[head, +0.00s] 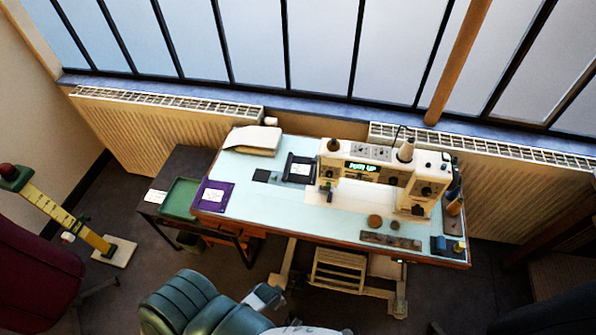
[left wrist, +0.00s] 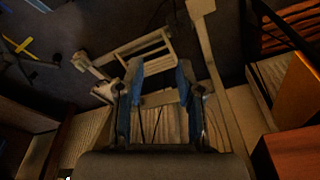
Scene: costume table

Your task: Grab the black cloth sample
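The black cloth sample (head: 289,176) lies flat on the pale table top, left of the sewing machine, in the head view. It is a dark square with a white label in its middle. My left gripper (left wrist: 160,70) shows in the left wrist view with its two blue-tipped fingers apart and nothing between them. Behind the fingers are a wooden frame and the floor; no cloth shows there.
The cream sewing machine (head: 375,172) stands right of the sample. A small dark piece (head: 262,176) lies to its left, a purple sample (head: 213,197) at the table's left edge, and a white stack (head: 253,139) behind.

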